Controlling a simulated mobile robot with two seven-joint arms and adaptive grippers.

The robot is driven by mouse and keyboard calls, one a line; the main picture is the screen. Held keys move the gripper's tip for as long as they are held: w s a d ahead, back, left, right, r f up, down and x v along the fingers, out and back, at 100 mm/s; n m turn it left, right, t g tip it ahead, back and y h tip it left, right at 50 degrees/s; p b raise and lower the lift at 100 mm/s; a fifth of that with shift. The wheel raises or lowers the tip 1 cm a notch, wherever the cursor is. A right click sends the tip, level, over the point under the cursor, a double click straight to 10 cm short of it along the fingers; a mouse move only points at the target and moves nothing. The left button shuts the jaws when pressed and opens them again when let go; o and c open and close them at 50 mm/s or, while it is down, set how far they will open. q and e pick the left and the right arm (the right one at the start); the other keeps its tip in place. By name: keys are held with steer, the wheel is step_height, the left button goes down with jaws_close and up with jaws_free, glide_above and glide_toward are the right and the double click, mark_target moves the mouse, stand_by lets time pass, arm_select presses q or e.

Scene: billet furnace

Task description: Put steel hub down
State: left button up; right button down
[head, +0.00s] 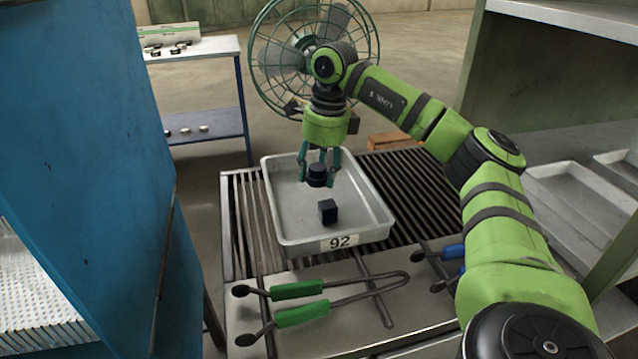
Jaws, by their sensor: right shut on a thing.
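My right gripper (318,172) points down over a grey tray (275,205) labelled 92. It is shut on a dark blue-black round piece, the steel hub (317,176), held between its teal fingers. The hub appears within the tray's outline; whether it touches the tray floor I cannot tell. A dark block (327,211) sits in the tray, nearer the front than the hub. The tray rests on a slatted metal table (408,200). My left gripper is not in view.
Green-handled tongs (300,290) and blue-handled tongs (452,252) lie in front of the tray. A fan (285,60) stands behind. A blue cabinet (85,130) rises at left. A shelf with trays (580,210) is at right, and a small table (205,47) at back left.

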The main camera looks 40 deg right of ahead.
mark_target(319, 186)
step_height(319, 186, down, 3)
steer(key=shift+s+f, duration=0.1)
steer(key=shift+f, duration=0.1)
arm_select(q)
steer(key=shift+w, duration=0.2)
arm_select(e)
steer(key=shift+f, duration=0.2)
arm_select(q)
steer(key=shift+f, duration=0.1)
arm_select(e)
steer(key=shift+f, duration=0.1)
steer(key=c, duration=0.5)
jaws_free()
steer(key=shift+c, duration=0.2)
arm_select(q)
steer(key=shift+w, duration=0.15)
